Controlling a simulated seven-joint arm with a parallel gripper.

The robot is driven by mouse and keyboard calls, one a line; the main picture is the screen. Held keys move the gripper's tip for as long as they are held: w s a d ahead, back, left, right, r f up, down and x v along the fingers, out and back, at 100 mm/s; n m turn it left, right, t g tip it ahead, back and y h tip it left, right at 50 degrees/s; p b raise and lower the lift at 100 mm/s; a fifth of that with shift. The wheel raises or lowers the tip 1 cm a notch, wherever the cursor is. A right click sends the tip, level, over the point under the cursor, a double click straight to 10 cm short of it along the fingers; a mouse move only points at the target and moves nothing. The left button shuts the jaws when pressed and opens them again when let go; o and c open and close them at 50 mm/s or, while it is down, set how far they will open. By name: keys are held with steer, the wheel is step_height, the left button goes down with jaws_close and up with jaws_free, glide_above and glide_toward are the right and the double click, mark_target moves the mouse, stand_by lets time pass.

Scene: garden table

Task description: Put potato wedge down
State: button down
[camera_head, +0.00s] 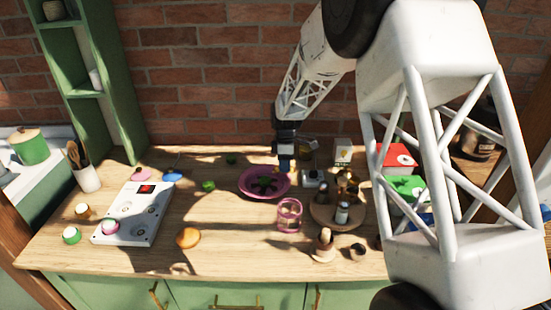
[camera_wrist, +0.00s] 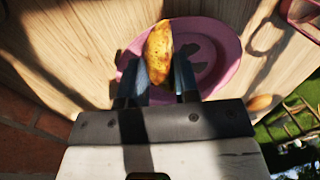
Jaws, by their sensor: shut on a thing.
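The potato wedge (camera_wrist: 158,50) is yellow-brown and curved. My gripper (camera_wrist: 161,72) is shut on it, with one blue-tipped finger on each side, in the wrist view. The pink plate (camera_wrist: 226,48) lies beyond and below the wedge, which overlaps its left part in this view. In the head view my gripper (camera_head: 285,164) points down over the back right edge of the plate (camera_head: 246,189). Dark shadow and something green show on the plate there. The gap between wedge and plate cannot be judged.
A pink glass (camera_head: 289,216) stands in front of the plate. A round wooden board (camera_head: 320,213) with several bottles is to its right. A white panel (camera_head: 130,222) and an orange round thing (camera_head: 188,237) lie to the left. The table's front middle is clear.

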glide_above(276, 157)
steer(key=shift+w+f, duration=0.25)
steer(key=shift+f, duration=0.5)
stand_by(0.4)
steer(key=shift+f, duration=1.75)
steer(key=shift+f, duration=0.1)
steer(key=c, duration=0.8)
jaws_free()
steer(key=shift+c, duration=0.2)
step_height(276, 157, up, 12)
steer(key=w, duration=0.1)
steer(key=shift+w, duration=0.35)
steer(key=shift+d, duration=0.1)
